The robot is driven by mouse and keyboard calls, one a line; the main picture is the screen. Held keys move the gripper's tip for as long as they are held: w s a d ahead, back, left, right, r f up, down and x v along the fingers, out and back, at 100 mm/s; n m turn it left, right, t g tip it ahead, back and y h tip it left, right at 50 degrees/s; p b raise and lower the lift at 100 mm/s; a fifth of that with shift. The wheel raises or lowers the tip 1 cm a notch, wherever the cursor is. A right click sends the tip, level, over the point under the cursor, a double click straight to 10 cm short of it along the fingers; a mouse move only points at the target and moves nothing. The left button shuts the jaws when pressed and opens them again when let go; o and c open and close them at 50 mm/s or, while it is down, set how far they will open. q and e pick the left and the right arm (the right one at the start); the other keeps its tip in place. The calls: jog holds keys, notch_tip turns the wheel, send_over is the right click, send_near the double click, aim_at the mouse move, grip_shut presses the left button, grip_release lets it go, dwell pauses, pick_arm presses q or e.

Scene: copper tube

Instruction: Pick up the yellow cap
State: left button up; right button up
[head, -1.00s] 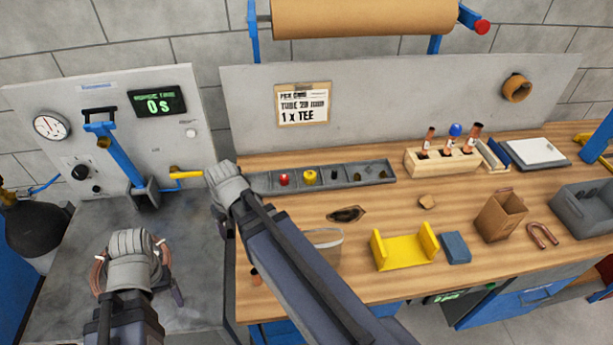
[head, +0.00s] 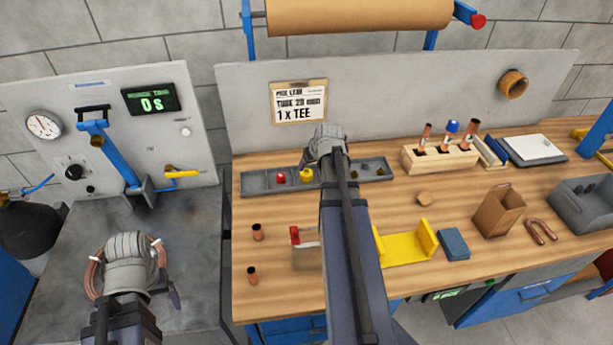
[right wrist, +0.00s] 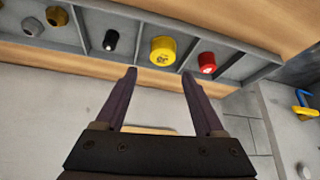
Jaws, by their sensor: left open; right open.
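The yellow cap (head: 306,175) stands in a compartment of the grey divided tray (head: 255,184) on the bench. It also shows in the right wrist view (right wrist: 163,50), between a red piece (right wrist: 207,62) and a small black piece (right wrist: 111,40). My right gripper (right wrist: 160,78) is open and empty, with its fingertips apart and lined up toward the yellow cap, not around it. In the head view my right gripper (head: 325,142) is above the tray's back edge, just right of the cap. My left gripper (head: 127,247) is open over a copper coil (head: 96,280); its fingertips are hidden.
A wooden block (head: 447,160) with upright tubes stands right of the tray. Small copper fittings (head: 257,232) stand at the left front. A backboard (head: 400,105) rises behind the tray.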

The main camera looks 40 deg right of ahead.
aim_at(307, 173)
pick_arm(q)
jog(key=shift+f+b, duration=2.95)
jog(key=shift+f, duration=0.35)
pick_arm(e)
jog(key=shift+a+x, duration=0.15)
jog(key=shift+x, duration=1.7)
jog(key=shift+a+x, duration=0.1)
jog(key=shift+x, duration=1.8)
jog(key=shift+s, duration=0.15)
pick_arm(q)
jog(key=shift+r, duration=0.1)
pick_arm(e)
jog(key=c, duration=1.1)
jog(key=shift+r, duration=0.1)
pick_arm(q)
notch_tip(307, 173, up, 10)
jog(key=p, duration=1)
pick_arm(e)
notch_tip(307, 173, up, 10)
